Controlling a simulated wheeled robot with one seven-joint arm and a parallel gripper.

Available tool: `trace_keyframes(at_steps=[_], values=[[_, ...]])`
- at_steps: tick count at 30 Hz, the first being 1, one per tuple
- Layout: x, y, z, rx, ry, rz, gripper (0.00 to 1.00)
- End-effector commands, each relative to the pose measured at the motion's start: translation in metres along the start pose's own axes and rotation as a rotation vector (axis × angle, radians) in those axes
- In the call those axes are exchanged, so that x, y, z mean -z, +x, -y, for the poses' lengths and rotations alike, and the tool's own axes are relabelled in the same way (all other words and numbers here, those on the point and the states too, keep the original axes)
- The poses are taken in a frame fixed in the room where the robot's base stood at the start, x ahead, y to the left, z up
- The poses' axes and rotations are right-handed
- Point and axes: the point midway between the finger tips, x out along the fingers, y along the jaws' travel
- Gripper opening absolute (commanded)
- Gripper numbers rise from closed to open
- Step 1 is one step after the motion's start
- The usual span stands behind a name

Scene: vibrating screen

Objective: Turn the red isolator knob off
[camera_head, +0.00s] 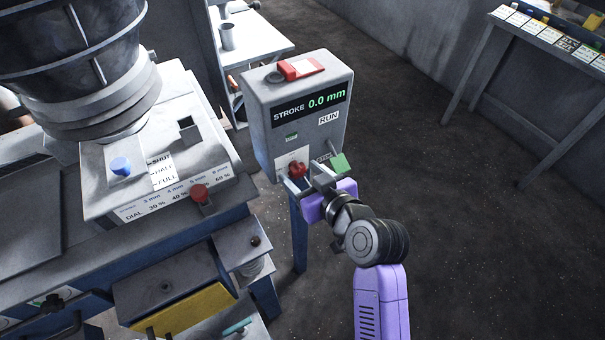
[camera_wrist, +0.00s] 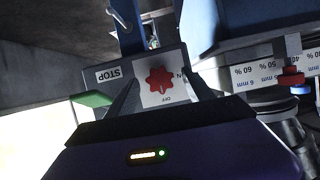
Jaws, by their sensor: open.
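The red isolator knob (camera_head: 297,170) is on the lower front of the grey control box (camera_head: 262,110), on a white plate. The box display reads "STROKE 0.0 mm". My gripper (camera_head: 302,188) is at the box front, just below the knob. In the wrist view its two dark fingers (camera_wrist: 163,95) are open, one on either side of the knob. I cannot tell whether they touch it.
A green part (camera_head: 340,163) sits right of the knob, close to my gripper; a STOP label (camera_wrist: 114,73) is near it. The machine with a blue knob (camera_head: 120,166) and red knob (camera_head: 199,193) stands left. Open floor lies right, before a table (camera_head: 545,45).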

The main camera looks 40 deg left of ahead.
Motion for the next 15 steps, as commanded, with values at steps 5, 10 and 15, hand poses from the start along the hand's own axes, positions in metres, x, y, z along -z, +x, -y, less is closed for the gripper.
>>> trace_keyframes(at_steps=[5, 10, 15], values=[[0.000, -0.007, -0.001, -0.001, 0.000, -0.001, 0.61], [-0.001, -0.031, -0.001, -0.002, 0.000, -0.002, 0.61], [-0.001, -0.058, -0.001, -0.002, 0.000, -0.001, 0.61]])
